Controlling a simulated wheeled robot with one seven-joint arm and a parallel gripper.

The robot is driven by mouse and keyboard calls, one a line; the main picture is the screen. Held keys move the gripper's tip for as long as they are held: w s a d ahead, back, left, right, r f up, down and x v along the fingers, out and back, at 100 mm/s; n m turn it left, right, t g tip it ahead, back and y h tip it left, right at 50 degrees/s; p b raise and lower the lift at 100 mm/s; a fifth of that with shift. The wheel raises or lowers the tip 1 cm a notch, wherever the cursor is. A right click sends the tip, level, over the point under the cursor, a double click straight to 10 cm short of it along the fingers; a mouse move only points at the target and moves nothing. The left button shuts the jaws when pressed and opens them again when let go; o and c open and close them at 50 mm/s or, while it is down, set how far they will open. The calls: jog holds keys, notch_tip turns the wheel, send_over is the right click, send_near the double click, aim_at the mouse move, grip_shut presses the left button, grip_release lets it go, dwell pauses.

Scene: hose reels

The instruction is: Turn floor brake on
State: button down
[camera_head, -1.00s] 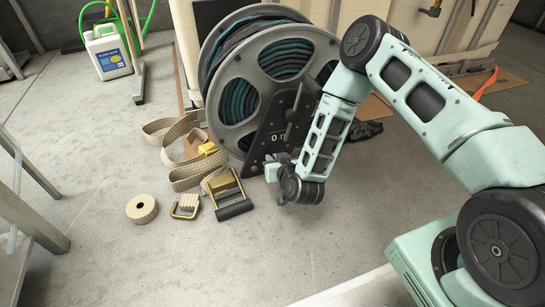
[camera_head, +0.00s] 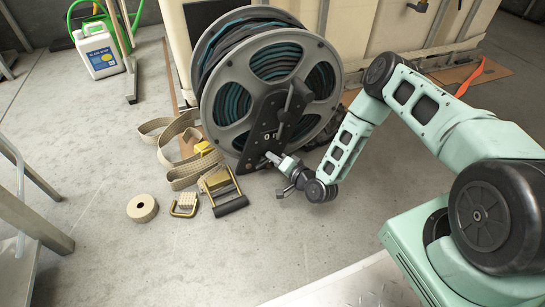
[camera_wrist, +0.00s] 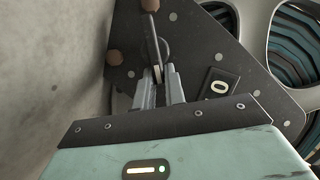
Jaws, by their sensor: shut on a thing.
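The large hose reel (camera_head: 222,107) stands on the floor with dark and teal hose wound on it. A black side plate (camera_head: 258,143) covers the lower part of its near face and carries a small 0/I label (camera_head: 270,134), whose 0 shows in the wrist view (camera_wrist: 219,87). My gripper (camera_head: 270,157) is low at this plate. In the wrist view, my gripper's fingers (camera_wrist: 158,78) are shut on the end of a thin metal brake lever (camera_wrist: 153,40), which runs up to a brown round pivot on the plate. The part of the lever between the fingers is hidden.
Webbing strap (camera_head: 176,155), a ratchet buckle (camera_head: 222,190), a small buckle (camera_head: 184,204) and a tape roll (camera_head: 142,208) lie left of my gripper. A white jug (camera_head: 99,52) stands at the back left. Floor in front is clear.

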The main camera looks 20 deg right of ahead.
jog(key=shift+d+f+m+t+y+b, duration=0.2)
jog(key=shift+f+m+t+y+b, duration=0.3)
jog(key=shift+m, duration=0.6)
jog(key=shift+f+m+t+b, duration=0.2)
jog(key=shift+m+b, duration=0.05)
jog(key=shift+m, duration=0.4)
jog(key=shift+f+m+t+b, duration=0.2)
jog(key=shift+m+b, duration=0.05)
jog(key=shift+m, duration=0.4)
jog(key=shift+y, duration=0.3)
jog(key=c, duration=1.5)
grip_release()
jog(key=shift+o, duration=0.2)
jog(key=shift+s, duration=0.1)
